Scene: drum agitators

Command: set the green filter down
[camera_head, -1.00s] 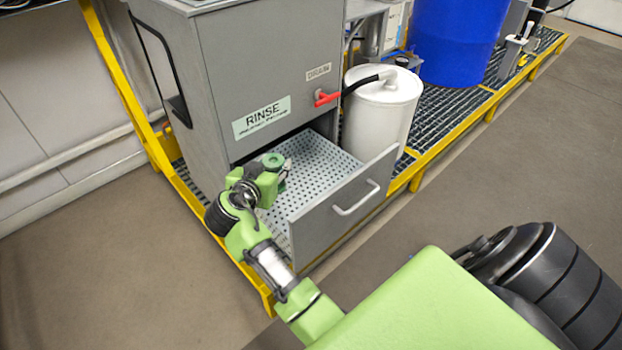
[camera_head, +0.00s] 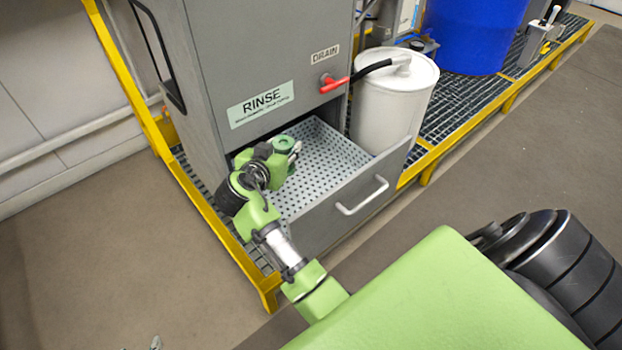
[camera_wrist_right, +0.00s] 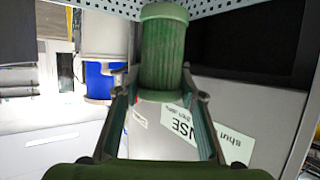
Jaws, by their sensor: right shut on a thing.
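The green filter (camera_wrist_right: 163,55) is a dark green ribbed cylinder with a wider cap, seen in the right wrist view. My right gripper (camera_wrist_right: 163,95) is shut on it, one finger on each side. In the head view the filter's round green end (camera_head: 285,143) shows over the open drawer, beside my right gripper (camera_head: 293,152). The perforated drawer floor (camera_head: 325,155) lies below; I cannot tell whether the filter touches it. A small grey tip at the bottom edge of the head view may be my left gripper (camera_head: 155,343); its jaws are unclear.
The grey rinse cabinet (camera_head: 255,50) stands over the drawer, with a red drain handle (camera_head: 334,84). The drawer front (camera_head: 330,215) has a pull handle. A white drum (camera_head: 392,105) stands close to its right. The drawer floor right of the filter is free.

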